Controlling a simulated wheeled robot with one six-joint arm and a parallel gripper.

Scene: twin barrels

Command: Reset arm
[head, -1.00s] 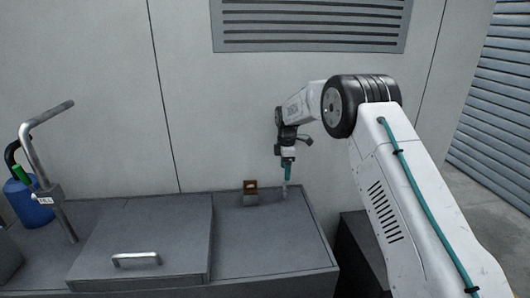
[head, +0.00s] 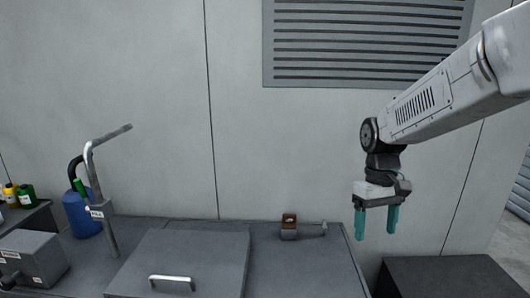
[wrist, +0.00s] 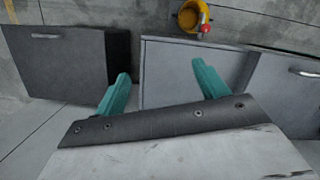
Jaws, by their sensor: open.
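My gripper (head: 377,224) hangs with its two teal fingers pointing down, in front of the wall at the right of the head view. The fingers are apart with nothing between them. In the wrist view my gripper (wrist: 160,85) also shows open and empty, with the floor and cabinet fronts beyond it. My white arm reaches in from the upper right of the head view.
A grey counter (head: 300,265) carries a lidded hatch with a handle (head: 172,280), a small brown-topped block (head: 289,226) and a bent metal pipe (head: 95,180). A blue container (head: 82,213) stands at the left. A dark cabinet (head: 445,275) is at lower right.

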